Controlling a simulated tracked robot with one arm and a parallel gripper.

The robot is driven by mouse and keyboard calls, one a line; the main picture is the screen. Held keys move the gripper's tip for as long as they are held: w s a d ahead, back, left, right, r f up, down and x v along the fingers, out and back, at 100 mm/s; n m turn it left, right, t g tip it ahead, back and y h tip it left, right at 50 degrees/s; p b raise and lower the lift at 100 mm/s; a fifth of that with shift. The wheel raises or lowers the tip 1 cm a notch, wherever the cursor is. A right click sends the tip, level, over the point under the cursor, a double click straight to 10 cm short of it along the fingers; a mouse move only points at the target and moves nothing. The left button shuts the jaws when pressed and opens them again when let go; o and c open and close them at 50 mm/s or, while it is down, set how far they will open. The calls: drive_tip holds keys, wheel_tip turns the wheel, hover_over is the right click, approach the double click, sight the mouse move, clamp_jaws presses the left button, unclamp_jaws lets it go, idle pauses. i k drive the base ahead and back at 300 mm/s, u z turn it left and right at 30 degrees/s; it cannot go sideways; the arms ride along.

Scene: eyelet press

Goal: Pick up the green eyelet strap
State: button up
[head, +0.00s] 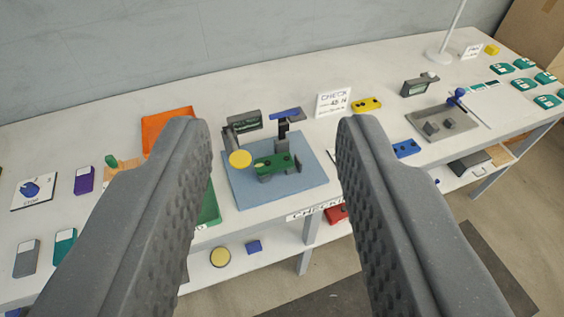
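The green eyelet strap (273,164) is on the small press fixture at the middle of the blue mat (301,182). It lies roughly flat, with its length running left to right. A dark press with a blue lever (285,113) stands just behind it. A yellow disc (240,159) is at its left end. My gripper (270,135) is open and empty. Its two grey fingers stand wide apart in the foreground, one on each side of the mat in the picture. The strap shows in the gap between them, apart from both fingers.
An orange tray (166,120) and a green tray (211,207) are partly hidden by the left finger. A CHECK sign (333,102), a yellow strap (367,104) and a blue strap (406,148) are to the right. A grey tray (461,129) holds small parts. A lower shelf runs below the table.

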sight(284, 161)
drive_tip(key=i, duration=0.9)
drive_tip(key=u, duration=0.05)
